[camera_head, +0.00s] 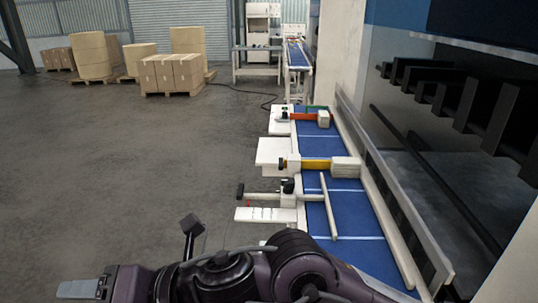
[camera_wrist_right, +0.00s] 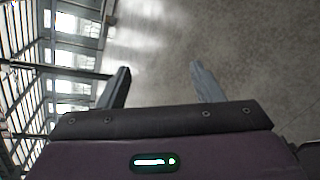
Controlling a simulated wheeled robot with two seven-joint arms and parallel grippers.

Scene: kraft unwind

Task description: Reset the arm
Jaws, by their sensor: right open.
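My right arm (camera_head: 235,275) crosses the bottom of the head view from the lower right toward the left. My right gripper shows at its left end, with a pale grey finger (camera_head: 80,289) over the concrete floor. In the right wrist view, the two fingers of the right gripper (camera_wrist_right: 160,72) stand wide apart with nothing between them. Only floor and blurred bright windows show beyond them. My left gripper is in neither view.
A blue conveyor (camera_head: 345,212) with white rails runs away at the right, close beyond my arm. Orange (camera_head: 303,116) and yellow (camera_head: 315,165) bars cross it. A dark machine (camera_head: 450,110) stands right of it. Boxes on pallets (camera_head: 170,75) stand far left. The left floor is open.

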